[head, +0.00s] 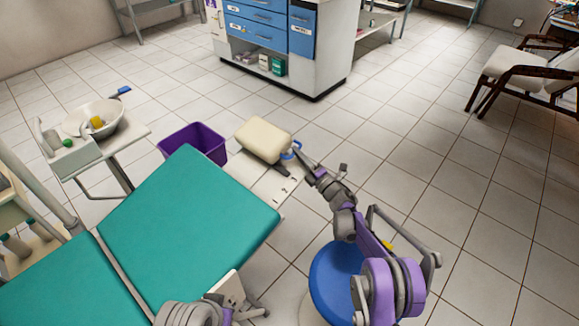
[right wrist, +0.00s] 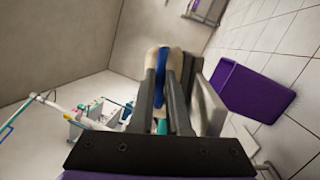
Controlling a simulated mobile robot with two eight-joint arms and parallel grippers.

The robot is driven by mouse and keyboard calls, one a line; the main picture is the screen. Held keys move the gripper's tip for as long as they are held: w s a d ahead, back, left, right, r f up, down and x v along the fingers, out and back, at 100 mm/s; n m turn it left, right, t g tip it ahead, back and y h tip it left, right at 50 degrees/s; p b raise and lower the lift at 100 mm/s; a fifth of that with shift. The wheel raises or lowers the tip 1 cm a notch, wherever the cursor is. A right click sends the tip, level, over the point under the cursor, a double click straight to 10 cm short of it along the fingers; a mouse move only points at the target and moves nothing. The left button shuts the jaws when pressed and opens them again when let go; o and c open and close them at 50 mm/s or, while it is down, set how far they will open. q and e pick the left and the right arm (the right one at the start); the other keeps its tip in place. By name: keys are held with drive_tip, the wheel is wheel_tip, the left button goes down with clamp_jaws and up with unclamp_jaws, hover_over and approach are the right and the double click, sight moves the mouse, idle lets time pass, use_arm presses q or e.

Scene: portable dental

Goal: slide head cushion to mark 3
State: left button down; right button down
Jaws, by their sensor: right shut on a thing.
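The cream head cushion (head: 263,139) sits just past the far end of the teal chair back (head: 190,215). A pale plate (head: 268,181) with small dark marks lies between cushion and chair back; I cannot read the marks. A blue handle (head: 296,148) is on the cushion's right side. My right gripper (head: 298,157) is shut on this handle. In the right wrist view the two dark fingers (right wrist: 162,80) close around the blue handle (right wrist: 161,66), with the cushion (right wrist: 174,60) behind. My left gripper is not visible; only a grey arm part of mine shows at the bottom.
A purple bin (head: 194,143) stands left of the cushion. A side table with a white basin (head: 97,118) is farther left. A blue stool (head: 335,275) stands beneath my right arm. A blue-drawered cabinet (head: 270,35) is behind. Tiled floor right of the cushion is clear.

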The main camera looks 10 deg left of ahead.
drive_tip(key=shift+w+d+r, duration=0.15)
drive_tip(key=shift+w+d, duration=0.05)
drive_tip(key=c, duration=0.9)
unclamp_jaws()
drive_tip(key=p+v, duration=0.1)
drive_tip(key=v, duration=0.9)
drive_tip(key=shift+s+d, duration=0.25)
